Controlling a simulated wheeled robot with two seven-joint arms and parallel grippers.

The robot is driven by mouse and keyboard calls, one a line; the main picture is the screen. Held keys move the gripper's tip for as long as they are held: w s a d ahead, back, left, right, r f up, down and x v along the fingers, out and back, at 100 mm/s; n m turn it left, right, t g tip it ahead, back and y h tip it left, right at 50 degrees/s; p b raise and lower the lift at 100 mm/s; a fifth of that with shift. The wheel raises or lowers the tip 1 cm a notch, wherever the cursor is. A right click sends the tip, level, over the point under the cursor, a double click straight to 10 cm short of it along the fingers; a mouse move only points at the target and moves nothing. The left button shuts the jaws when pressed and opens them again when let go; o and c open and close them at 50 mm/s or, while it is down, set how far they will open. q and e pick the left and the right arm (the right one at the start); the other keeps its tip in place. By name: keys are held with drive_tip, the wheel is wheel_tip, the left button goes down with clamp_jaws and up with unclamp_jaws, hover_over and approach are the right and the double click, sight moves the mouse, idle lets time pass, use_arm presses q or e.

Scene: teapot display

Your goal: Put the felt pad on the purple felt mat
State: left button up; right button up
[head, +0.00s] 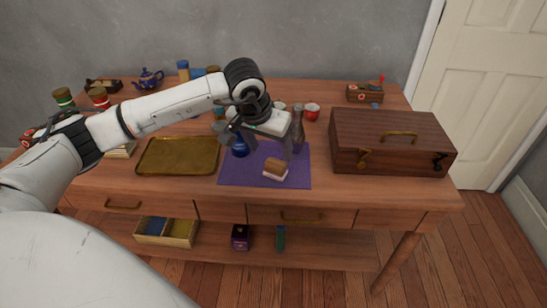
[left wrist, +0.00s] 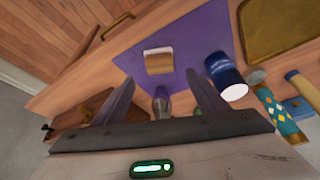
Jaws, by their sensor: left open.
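The felt pad (head: 275,169), a small block with a brown part and a whitish part, rests on the purple felt mat (head: 236,178), near the mat's front edge. In the left wrist view the pad (left wrist: 158,61) lies on the mat (left wrist: 190,35) beyond the fingertips, and nothing holds it. My left gripper (head: 293,147) hangs above the mat, just behind and above the pad. Its two fingers stand apart in the wrist view (left wrist: 160,85), with the pad clear of them. My right gripper is not in view.
A dark blue jar (head: 240,147) stands on the mat left of the pad. A greyish bottle-like thing (left wrist: 161,103) shows between the fingers. A brass tray (head: 178,156) lies left of the mat, a wooden case (head: 390,142) right. Red cup (head: 312,112) stands behind.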

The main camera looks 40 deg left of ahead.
use_arm(q)
drive_tip(key=s+d+f+n+g+h, duration=0.1)
drive_tip(key=s+d+n+h, duration=0.3)
drive_tip(key=d, duration=0.7)
drive_tip(key=s+d+f+n+g+h, duration=0.15)
drive_tip(key=s+d+h, duration=0.3)
drive_tip(key=d, duration=0.65)
drive_tip(key=s+d+r+n+t+h, duration=0.1)
drive_tip(key=d+r+n+t+h, duration=0.3)
drive_tip(key=n, duration=0.6)
drive_tip(key=d+r+n+t+h, duration=0.2)
drive_tip(key=d+r+n+h, duration=0.1)
drive_tip(key=d+n+h, duration=0.5)
drive_tip(key=a+f+n+t+y, duration=0.4)
drive_tip(key=a+f+n+y, duration=0.25)
drive_tip(key=n, duration=0.85)
drive_tip(key=a+f+n+t+y, duration=0.3)
drive_tip(key=a+f+n+y, duration=0.3)
drive_tip(key=n, duration=0.9)
drive_tip(key=s+a+f+n+g+y, duration=0.3)
drive_tip(key=s+f+n+g, duration=0.3)
drive_tip(key=s+f+n, duration=0.8)
wheel_tip(320, 180, down, 3)
drive_tip(key=shift+s+f+n+y, duration=0.2)
drive_tip(key=shift+s+n+y, duration=0.15)
drive_tip(key=shift+y, duration=0.45)
